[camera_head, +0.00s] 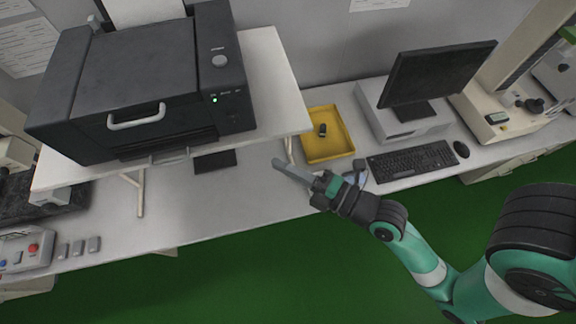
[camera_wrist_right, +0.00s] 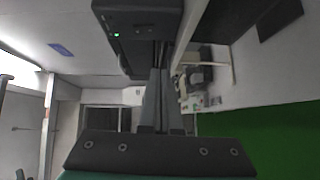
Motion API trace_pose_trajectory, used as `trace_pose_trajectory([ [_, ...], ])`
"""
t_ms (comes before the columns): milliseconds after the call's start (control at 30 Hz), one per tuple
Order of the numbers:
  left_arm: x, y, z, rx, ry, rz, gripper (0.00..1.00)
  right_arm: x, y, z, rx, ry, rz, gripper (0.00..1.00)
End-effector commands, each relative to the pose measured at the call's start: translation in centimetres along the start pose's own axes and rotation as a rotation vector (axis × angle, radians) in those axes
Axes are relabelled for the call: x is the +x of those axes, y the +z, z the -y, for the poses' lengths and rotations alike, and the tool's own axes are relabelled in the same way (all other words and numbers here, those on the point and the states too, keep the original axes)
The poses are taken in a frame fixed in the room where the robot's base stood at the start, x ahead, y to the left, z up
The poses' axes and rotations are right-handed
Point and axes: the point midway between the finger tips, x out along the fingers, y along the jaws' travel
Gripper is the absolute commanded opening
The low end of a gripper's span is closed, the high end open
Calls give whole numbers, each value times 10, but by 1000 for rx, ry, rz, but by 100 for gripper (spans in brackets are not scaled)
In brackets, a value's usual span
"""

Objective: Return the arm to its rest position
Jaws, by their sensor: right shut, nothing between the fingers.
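In the right wrist view the closed fingers (camera_wrist_right: 158,95) point toward the black printer (camera_wrist_right: 140,28). My left gripper is not in the head view.
The black printer (camera_head: 150,80) stands on a raised white shelf (camera_head: 270,75). A yellow tray (camera_head: 345,135) holds a small dark object (camera_head: 321,129). A keyboard (camera_head: 412,160), a mouse (camera_head: 461,149) and a monitor (camera_head: 436,75) are to the right. The green floor (camera_head: 270,270) in front is clear.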

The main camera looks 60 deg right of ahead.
Motion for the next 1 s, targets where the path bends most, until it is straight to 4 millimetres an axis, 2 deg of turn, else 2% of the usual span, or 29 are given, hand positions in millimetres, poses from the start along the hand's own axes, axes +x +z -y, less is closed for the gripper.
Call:
trace_pose_trajectory([
  [167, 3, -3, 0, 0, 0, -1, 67, -9, 0, -1, 0, 1, 2, 0],
  [700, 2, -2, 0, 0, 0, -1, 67, -9, 0, -1, 0, 2, 1, 0],
  [767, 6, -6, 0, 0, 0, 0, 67, -9, -2, -5, 0, 2, -5, 0],
  [867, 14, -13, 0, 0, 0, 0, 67, 1, -8, -35, -11, 56, -27, 0],
  [967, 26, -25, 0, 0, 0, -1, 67, 21, -19, -97, -34, 181, -66, 0],
  [1000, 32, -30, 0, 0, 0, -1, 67, 30, -26, -129, -46, 247, -84, 0],
])
